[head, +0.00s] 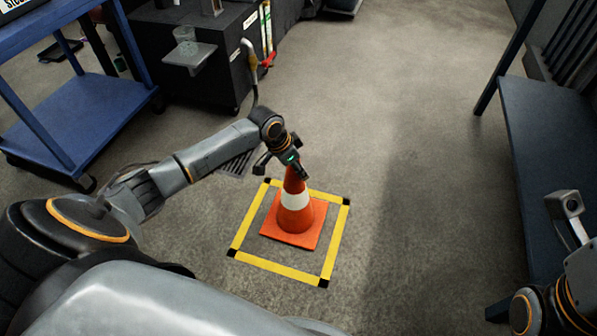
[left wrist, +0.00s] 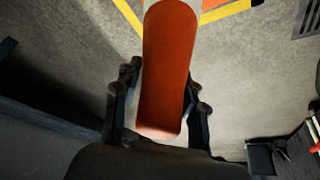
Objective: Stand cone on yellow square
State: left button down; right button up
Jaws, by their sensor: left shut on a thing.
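The orange cone (head: 295,211) with a white band is upright inside the yellow square (head: 275,270) marked on the floor. Its square base lies within the yellow and black outline; I cannot tell whether it touches the floor. My left gripper (head: 294,175) is shut on the cone's tip from above. In the left wrist view the cone (left wrist: 168,70) runs between the two fingers of the left gripper (left wrist: 158,105), with part of the yellow square (left wrist: 215,13) beyond it. My right arm shows at the lower right, but its fingers are not clearly seen.
A blue cart (head: 75,120) stands at the left. A dark cabinet (head: 215,70) with a small shelf (head: 190,57) stands at the back, with a floor grate (head: 238,164) in front. A dark blue bench (head: 550,150) is at the right. The floor between is clear.

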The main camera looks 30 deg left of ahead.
pick_arm(q)
jog(key=shift+r, duration=0.1)
jog(key=c, duration=0.8)
grip_release()
jog(key=shift+o, duration=0.2)
